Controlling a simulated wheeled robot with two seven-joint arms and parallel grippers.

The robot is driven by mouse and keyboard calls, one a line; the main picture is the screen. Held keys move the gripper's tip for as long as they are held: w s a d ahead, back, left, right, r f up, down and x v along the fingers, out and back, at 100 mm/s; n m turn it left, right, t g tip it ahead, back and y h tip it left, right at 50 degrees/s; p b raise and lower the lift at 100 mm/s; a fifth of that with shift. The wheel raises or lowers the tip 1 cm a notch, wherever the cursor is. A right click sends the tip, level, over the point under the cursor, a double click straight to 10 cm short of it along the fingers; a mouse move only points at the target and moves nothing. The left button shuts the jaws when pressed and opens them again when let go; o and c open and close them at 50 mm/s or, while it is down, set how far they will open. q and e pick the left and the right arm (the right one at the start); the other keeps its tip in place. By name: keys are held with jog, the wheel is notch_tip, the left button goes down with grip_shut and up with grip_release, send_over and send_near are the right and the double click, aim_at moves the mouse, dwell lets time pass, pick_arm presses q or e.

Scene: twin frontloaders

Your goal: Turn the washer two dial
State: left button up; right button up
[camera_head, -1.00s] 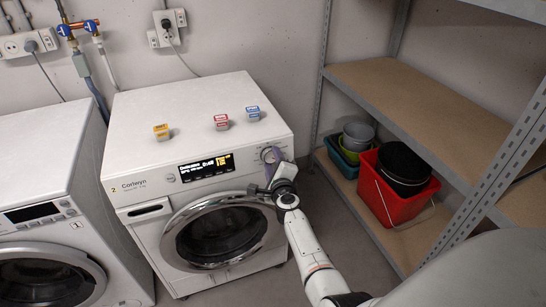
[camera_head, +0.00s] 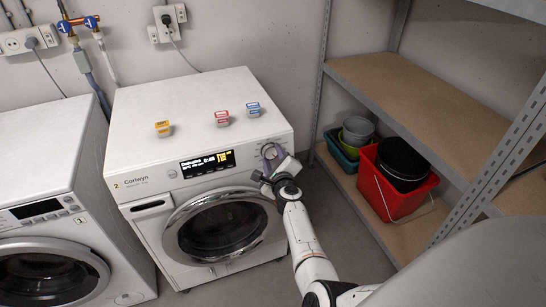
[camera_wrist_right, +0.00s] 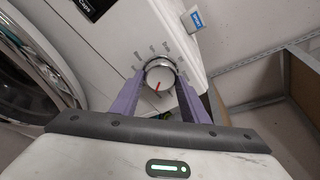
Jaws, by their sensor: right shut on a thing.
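Washer two (camera_head: 180,130) is the white machine in the middle of the head view, with a "2" and a lit display (camera_head: 207,164) on its front. Its round dial (camera_wrist_right: 160,76) shows in the right wrist view, silver-rimmed with a white face and a red mark pointing to the lower left. Printed labels ring the dial. My right gripper (camera_head: 272,155) is at the dial, at the right end of the panel. In the right wrist view its purple fingers (camera_wrist_right: 158,88) stand on both sides of the dial, shut on it. My left gripper is out of view.
Washer one (camera_head: 45,190) stands at the left. Orange, red and blue small boxes (camera_head: 163,128) (camera_head: 222,118) (camera_head: 254,109) sit on washer two's top. A metal shelf (camera_head: 420,90) with a red bucket (camera_head: 388,190) and bowls stands at the right. Bare floor lies between.

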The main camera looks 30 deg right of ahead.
jog(key=o, duration=1.1)
jog(key=shift+a, duration=0.1)
jog(key=shift+c, duration=0.2)
